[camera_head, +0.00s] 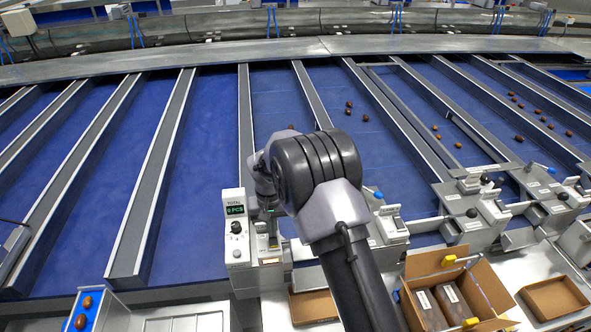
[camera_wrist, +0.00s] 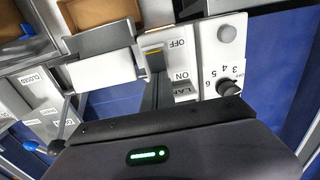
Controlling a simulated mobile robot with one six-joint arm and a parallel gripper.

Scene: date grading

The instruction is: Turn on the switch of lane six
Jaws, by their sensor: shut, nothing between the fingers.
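A white control box (camera_head: 237,245) stands at the front end of a lane in the head view, with a "TOTAL" display and a black knob. In the wrist view, its white panel (camera_wrist: 208,55) shows upside down, with "OFF" and "ON" labels and a partly hidden "LA..." label. The switch (camera_wrist: 154,50) lies beside "OFF" with a yellowish edge. A black dial (camera_wrist: 229,88) has numbers around it, including 3, 4 and 6. My gripper (camera_wrist: 155,78) is shut and empty, its narrow fingers over the panel close to the switch; contact cannot be told. My arm hides its tip in the head view.
Blue lanes with grey dividers (camera_head: 245,110) run back from the boxes; dates lie on several right-hand lanes. A carton (camera_head: 410,298) with dark packs stands at front right. More control boxes (camera_head: 470,212) with levers stand to the right. A blue-knobbed lever (camera_wrist: 57,147) is at lower left in the wrist view.

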